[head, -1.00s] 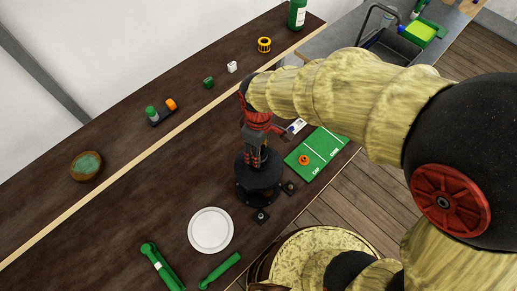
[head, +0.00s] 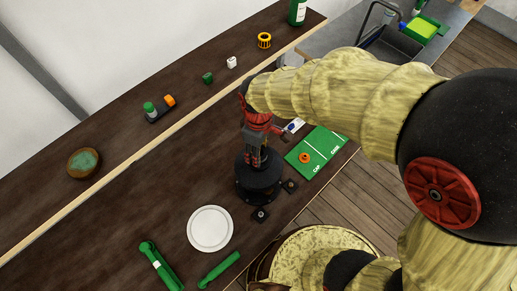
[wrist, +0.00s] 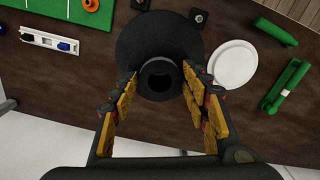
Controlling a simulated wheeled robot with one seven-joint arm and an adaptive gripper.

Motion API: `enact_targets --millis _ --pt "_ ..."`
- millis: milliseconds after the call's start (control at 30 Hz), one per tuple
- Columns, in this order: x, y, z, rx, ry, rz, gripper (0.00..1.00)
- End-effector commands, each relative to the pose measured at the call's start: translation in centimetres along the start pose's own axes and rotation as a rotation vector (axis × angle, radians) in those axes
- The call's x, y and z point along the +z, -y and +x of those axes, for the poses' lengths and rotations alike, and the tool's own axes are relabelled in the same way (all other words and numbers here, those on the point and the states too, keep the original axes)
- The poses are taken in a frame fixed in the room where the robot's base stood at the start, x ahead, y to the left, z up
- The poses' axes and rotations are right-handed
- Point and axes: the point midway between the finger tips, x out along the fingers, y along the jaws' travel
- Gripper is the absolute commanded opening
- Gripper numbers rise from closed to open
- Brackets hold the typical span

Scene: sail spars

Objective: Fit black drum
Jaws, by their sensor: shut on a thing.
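The black drum (head: 258,176) stands upright at the front edge of the dark worktop in the head view, on or just over a wide black round base (head: 244,194). I cannot tell whether drum and base touch all round. My gripper (head: 257,160) comes down on it from above. In the wrist view my gripper (wrist: 159,82) has its two yellow-padded fingers on either side of the drum's round neck (wrist: 158,62), shut on it. The neck has an open dark hole in its middle. The underside of the drum is hidden.
A green mat (head: 327,146) marked with white words holds an orange ring (head: 304,158), right of the drum. A white plate (head: 210,229) and green tools (head: 161,265) lie front left. Small black blocks (head: 260,215) lie close by the base. A wooden bowl (head: 84,162) is far left.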

Motion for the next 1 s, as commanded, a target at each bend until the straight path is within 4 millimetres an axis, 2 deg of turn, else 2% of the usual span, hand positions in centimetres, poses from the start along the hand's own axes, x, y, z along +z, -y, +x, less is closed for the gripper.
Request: enact_targets --millis 1000 --pt "-0.2 -0.1 2.0 0.003 -0.004 0.0 0.16"
